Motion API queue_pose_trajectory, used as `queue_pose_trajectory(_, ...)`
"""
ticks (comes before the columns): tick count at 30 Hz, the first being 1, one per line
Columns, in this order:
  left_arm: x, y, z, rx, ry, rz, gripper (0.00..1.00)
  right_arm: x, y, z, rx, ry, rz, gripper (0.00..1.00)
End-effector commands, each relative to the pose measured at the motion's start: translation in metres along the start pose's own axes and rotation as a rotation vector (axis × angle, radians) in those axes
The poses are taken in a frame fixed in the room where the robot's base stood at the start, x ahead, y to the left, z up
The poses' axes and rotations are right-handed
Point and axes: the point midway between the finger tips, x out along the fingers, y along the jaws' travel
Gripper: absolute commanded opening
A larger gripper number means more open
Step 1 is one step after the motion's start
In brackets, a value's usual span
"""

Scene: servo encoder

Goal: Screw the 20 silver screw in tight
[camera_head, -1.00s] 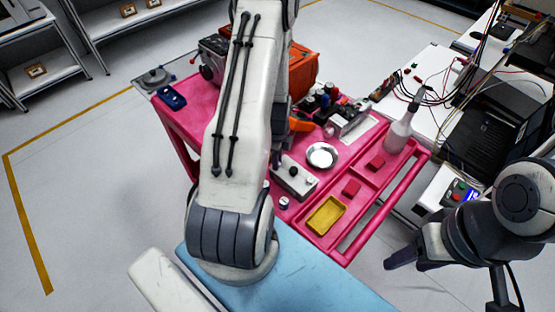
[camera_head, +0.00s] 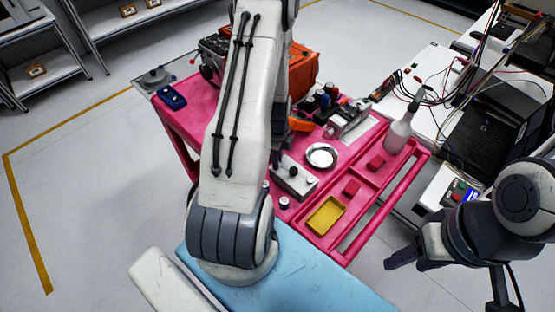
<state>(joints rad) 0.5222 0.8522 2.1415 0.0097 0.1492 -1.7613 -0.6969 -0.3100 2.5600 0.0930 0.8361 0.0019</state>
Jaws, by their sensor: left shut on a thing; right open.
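My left arm (camera_head: 240,130) stands upright across the middle of the head view, and its gripper is hidden behind it. My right gripper (camera_head: 405,258) is at the lower right, its dark fingers off the right side of the pink cart (camera_head: 185,125), above the floor. It is open and empty. A grey metal block (camera_head: 297,183) with a dark round knob lies on the cart just right of my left arm. A small pale round part (camera_head: 284,202) lies in front of it. I cannot make out a silver screw for certain.
A silver dish (camera_head: 321,155), a yellow tray (camera_head: 326,215), red blocks (camera_head: 351,188) and a white bottle (camera_head: 399,132) are on the cart. An orange case (camera_head: 303,72) stands at its back. A white bench (camera_head: 432,68) with wires is at the right. The floor at left is clear.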

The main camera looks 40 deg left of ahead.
Motion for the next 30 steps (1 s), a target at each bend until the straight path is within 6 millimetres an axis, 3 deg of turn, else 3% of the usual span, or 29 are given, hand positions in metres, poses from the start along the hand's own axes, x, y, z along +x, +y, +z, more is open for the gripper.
queue_pose_trajectory(3, 0.0001, 0.0002, -0.0001, 0.061, 0.000, 0.001, 0.00, 0.0000, 0.0000, 0.0000, 0.000, 0.000, 0.000, 0.55)
queue_pose_trajectory(10, 0.0005, 0.0000, -0.0001, 0.596, 0.000, 0.002, 0.00, 0.0000, 0.0000, 0.0000, 0.000, 0.000, 0.000, 0.55)
queue_pose_trajectory(11, 0.0005, 0.0000, -0.0001, 0.607, 0.000, 0.002, 0.33, 0.0000, 0.0000, 0.0000, 0.000, 0.000, 0.000, 0.55)
queue_pose_trajectory(13, 0.0005, 0.0000, 0.0000, 0.598, 0.000, 0.002, 0.59, 0.0000, 0.0000, 0.0000, 0.000, 0.000, 0.000, 0.55)
queue_pose_trajectory(30, -0.0006, -0.0003, -0.0001, 0.594, 0.000, 0.001, 0.55, -0.0009, -0.0001, -0.0001, 0.000, 0.000, 0.000, 0.55)
